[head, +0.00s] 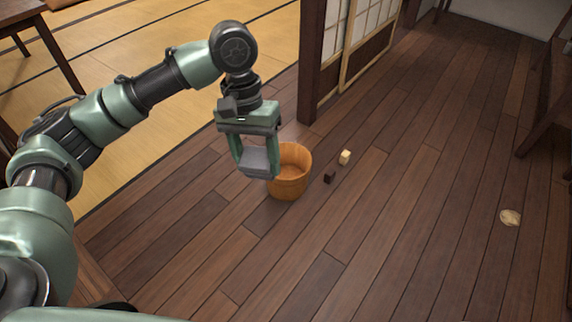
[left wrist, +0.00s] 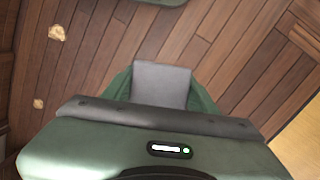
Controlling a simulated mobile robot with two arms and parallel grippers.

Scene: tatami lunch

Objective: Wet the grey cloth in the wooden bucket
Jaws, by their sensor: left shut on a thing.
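The wooden bucket (head: 291,185) stands upright on the plank floor in the head view, its open top showing. My left gripper (head: 256,170) points down in front of the bucket's left side and overlaps its rim in the picture. It is shut on the grey cloth (head: 255,160), a flat grey piece between its fingers. The cloth (left wrist: 161,84) also shows between the fingers in the left wrist view. I cannot tell whether the cloth is over the rim or just in front of it. Any water inside is not clear. My right gripper is not in view.
A dark block (head: 329,178) and a pale block (head: 345,157) lie right of the bucket. A pale round piece (head: 510,217) lies farther right. A wooden post (head: 311,65) and sliding screen stand behind. The floor in front is clear.

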